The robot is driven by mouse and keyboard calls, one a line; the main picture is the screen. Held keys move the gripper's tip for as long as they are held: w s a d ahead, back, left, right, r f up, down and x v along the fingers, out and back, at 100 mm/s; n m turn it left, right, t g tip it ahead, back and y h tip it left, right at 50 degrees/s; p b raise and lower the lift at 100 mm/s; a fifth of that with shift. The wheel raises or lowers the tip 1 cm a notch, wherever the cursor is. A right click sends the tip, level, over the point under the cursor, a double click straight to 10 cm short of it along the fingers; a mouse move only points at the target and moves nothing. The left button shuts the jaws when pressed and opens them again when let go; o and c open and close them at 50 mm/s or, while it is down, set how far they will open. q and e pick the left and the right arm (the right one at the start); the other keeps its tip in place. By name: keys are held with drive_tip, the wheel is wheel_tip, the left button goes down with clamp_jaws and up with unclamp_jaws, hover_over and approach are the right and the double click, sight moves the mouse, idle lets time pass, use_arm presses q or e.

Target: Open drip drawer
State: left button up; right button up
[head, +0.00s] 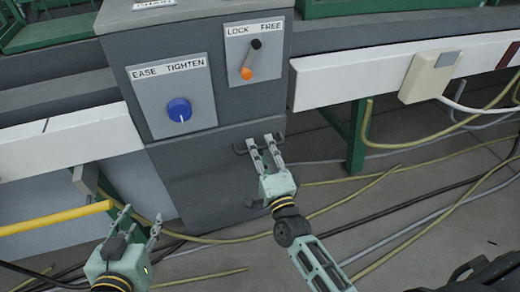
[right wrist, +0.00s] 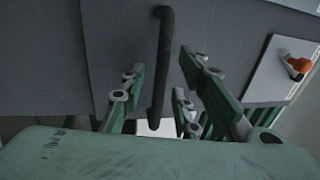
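The drip drawer's grey front (head: 200,185) is in the lower part of the machine cabinet and looks shut. Its dark bar handle (head: 239,151) runs across the upper part of that front. My right gripper (head: 263,145) is at the handle, with its fingers spread. In the right wrist view the handle (right wrist: 162,60) stands between the open fingers, with gaps visible on both sides, so it is not clamped. My left gripper (head: 141,217) is open and empty at the lower left, away from the drawer.
Above the drawer are a blue EASE/TIGHTEN knob (head: 179,110) and an orange-tipped LOCK/FREE lever (head: 250,60); the lever also shows in the right wrist view (right wrist: 297,66). A yellow bar (head: 55,218) is near my left gripper. Several cables (head: 400,205) lie across the floor.

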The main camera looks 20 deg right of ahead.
drive_tip(key=shift+w, duration=0.4)
clamp_jaws()
idle(0.4)
